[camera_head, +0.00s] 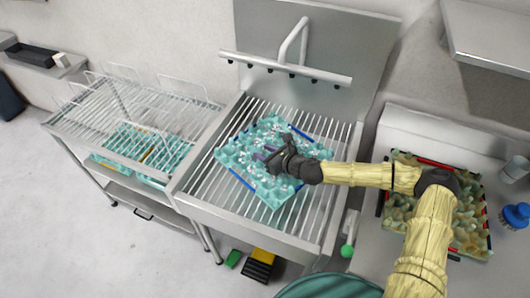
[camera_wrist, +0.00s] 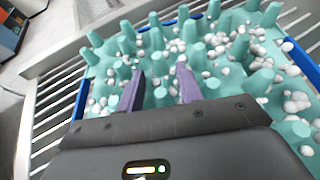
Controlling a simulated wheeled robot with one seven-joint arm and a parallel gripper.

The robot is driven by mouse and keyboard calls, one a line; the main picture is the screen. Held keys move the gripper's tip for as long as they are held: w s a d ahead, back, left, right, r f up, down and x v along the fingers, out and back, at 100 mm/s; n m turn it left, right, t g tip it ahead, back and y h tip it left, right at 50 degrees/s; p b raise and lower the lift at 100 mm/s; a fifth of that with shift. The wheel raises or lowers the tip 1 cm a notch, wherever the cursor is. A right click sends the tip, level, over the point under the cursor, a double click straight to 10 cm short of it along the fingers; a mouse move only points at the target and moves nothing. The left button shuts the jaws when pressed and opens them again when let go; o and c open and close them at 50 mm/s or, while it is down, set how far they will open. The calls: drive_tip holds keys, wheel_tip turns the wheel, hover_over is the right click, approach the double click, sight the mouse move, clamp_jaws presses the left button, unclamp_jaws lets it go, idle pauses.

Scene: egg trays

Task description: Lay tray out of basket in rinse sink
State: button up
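A teal egg tray (camera_head: 232,158) with rows of pegs lies on the slatted rack of the steel sink (camera_head: 215,205). White foam or beads are scattered over it. Blue strips show along its edges, also in the wrist view (camera_wrist: 304,62). My gripper (camera_head: 266,154) is over the middle of this tray. In the wrist view my gripper's purple fingers (camera_wrist: 160,80) stand apart among the pegs, with a teal peg between or just below them. I cannot tell whether they touch it. No separate basket around this tray is clear.
A second, brownish tray (camera_head: 474,240) with red and black edge strips lies on the right counter, partly behind my arm. A wire drying rack (camera_head: 85,125) stands left, with teal trays (camera_head: 165,158) below. A spray bar (camera_head: 285,68) runs behind the sink. A blue brush (camera_head: 516,214) is far right.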

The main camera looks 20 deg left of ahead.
drive_tip(key=b+v, duration=0.1)
drive_tip(key=v, duration=1.1)
drive_tip(key=shift+b, duration=0.35)
drive_tip(key=shift+s, duration=0.15)
idle(0.8)
